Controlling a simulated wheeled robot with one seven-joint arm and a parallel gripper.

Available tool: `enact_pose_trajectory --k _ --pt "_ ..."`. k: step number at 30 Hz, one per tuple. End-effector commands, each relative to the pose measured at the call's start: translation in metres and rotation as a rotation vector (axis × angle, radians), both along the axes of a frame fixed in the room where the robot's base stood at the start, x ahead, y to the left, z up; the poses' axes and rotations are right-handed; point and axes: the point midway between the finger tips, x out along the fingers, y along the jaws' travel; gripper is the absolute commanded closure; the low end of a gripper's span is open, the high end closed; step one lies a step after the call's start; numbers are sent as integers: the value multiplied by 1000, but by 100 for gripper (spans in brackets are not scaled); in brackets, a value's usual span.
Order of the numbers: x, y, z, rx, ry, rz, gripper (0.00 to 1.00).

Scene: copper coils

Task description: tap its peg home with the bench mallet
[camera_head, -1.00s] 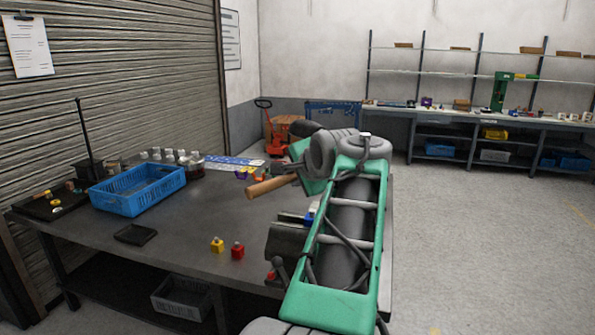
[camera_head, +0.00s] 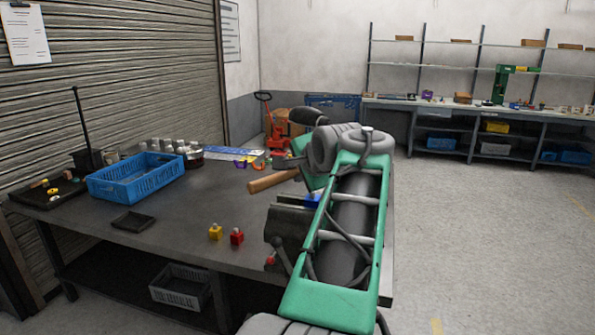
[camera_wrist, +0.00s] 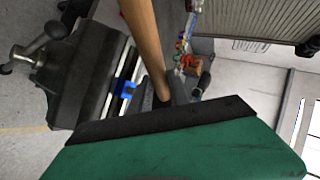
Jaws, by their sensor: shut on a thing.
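My gripper (camera_wrist: 165,98) is shut on the wooden handle (camera_wrist: 142,35) of the mallet. In the head view the handle (camera_head: 272,181) points left over the bench, and my green arm hides most of the gripper. I cannot make out the mallet's head clearly. A dark bench vise (camera_head: 287,228) stands at the bench's right edge, partly behind my arm. It also shows in the wrist view (camera_wrist: 92,75), beside my gripper. A small blue part (camera_wrist: 125,88) sits at the vise jaws and shows in the head view (camera_head: 312,201). I cannot make out a peg.
On the grey bench (camera_head: 190,215) are a yellow block (camera_head: 215,232), a red block (camera_head: 237,237), a small black tray (camera_head: 133,221) and a blue crate (camera_head: 137,180). Several cylinders stand behind the crate. The bench middle is clear. Shelving (camera_head: 480,105) stands far off right.

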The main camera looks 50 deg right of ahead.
Motion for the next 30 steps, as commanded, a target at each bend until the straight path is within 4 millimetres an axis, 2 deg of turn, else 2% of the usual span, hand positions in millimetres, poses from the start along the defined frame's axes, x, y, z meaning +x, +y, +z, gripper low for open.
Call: enact_pose_trajectory --k 12,19,30 --pt "0 2 -3 -3 -2 1 100" --pt "-1 2 -49 -2 -1 0 100" --pt "-1 2 -44 0 0 0 100"
